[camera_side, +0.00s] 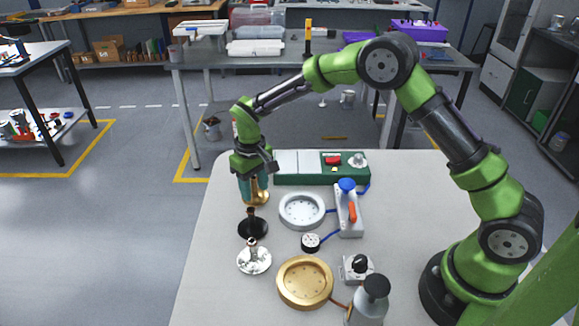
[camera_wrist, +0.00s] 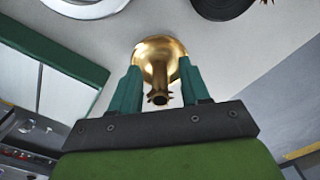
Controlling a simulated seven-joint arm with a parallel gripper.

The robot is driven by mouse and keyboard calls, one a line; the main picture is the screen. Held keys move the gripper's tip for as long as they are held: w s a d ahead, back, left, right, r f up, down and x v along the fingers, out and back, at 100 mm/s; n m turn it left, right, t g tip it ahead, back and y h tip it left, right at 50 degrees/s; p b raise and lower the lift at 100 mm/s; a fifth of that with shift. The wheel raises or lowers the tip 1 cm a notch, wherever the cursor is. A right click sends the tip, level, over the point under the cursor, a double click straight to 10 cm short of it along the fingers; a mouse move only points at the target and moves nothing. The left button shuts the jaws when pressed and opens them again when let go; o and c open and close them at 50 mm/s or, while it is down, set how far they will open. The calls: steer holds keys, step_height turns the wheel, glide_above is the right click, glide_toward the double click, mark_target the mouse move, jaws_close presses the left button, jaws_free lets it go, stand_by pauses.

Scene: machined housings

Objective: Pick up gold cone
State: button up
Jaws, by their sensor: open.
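The gold cone (camera_side: 259,197) stands on the white table at the far left side, below my gripper (camera_side: 255,187). In the wrist view the gold cone (camera_wrist: 160,62) has a wide flared base and a narrow neck with small prongs toward me. My gripper (camera_wrist: 158,88) is open, with one teal finger on each side of the cone. I cannot tell whether the fingers touch it. In the side view the fingers partly hide the cone.
A black cone (camera_side: 252,226) and a silver cone (camera_side: 254,258) stand nearer the camera. A silver round housing (camera_side: 302,210) and a gold round housing (camera_side: 305,282) lie to the right. A green-and-white control box (camera_side: 320,167) stands close beside my gripper. The table's left edge is near.

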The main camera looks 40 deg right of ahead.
steer(key=shift+f, duration=0.25)
jaws_close()
steer(key=shift+r, duration=0.2)
